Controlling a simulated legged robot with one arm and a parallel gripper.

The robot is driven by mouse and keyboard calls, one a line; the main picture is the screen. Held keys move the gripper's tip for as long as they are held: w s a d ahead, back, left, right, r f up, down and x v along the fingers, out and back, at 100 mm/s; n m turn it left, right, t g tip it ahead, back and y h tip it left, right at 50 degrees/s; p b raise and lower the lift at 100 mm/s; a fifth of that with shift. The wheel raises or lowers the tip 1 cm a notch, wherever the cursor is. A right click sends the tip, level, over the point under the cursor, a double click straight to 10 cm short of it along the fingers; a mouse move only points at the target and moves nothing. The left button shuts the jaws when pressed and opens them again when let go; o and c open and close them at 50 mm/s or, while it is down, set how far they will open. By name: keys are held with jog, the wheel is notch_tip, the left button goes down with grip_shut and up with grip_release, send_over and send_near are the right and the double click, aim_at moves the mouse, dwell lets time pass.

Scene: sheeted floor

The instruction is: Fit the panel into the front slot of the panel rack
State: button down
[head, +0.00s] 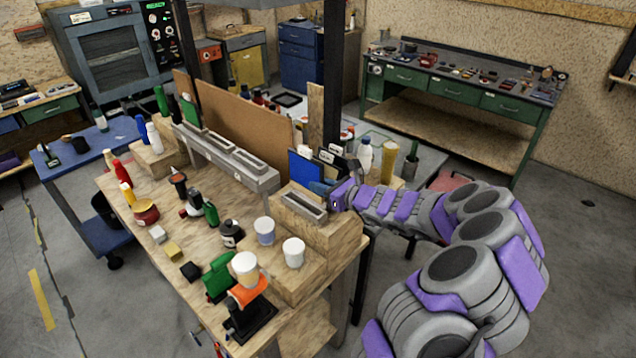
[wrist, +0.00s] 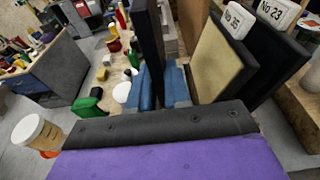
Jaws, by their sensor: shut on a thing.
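My gripper (head: 322,187) is shut on a panel with a blue face (head: 303,168), upright just above and behind a grey slotted block (head: 303,206) at the bench's right end. In the wrist view the held panel (wrist: 149,45) shows as a dark, near-vertical slab between my gripper's blue fingers (wrist: 162,84). A longer grey rack piece (head: 226,158) with slots runs to the left, with a green panel (head: 189,112) at its far end. Whether the blue panel's lower edge touches the slotted block cannot be told.
Close to the right of my gripper in the wrist view stand a tan panel (wrist: 222,62) tagged No 35 and a black panel (wrist: 272,66) tagged No 23. White cups (head: 293,252), a green bottle (head: 211,213) and other small items crowd the wooden bench (head: 262,338).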

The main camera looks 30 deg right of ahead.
jog(key=shift+f, duration=0.5)
jog(key=shift+a+f+b, duration=0.15)
jog(key=shift+f+b, duration=0.05)
jog(key=shift+b, duration=0.1)
jog(key=shift+f, duration=0.25)
jog(key=shift+a+r, duration=0.1)
jog(key=shift+a, duration=0.7)
jog(key=shift+d, duration=0.35)
dwell(0.4)
jog(key=shift+a+p, duration=0.2)
jog(key=shift+p, duration=0.3)
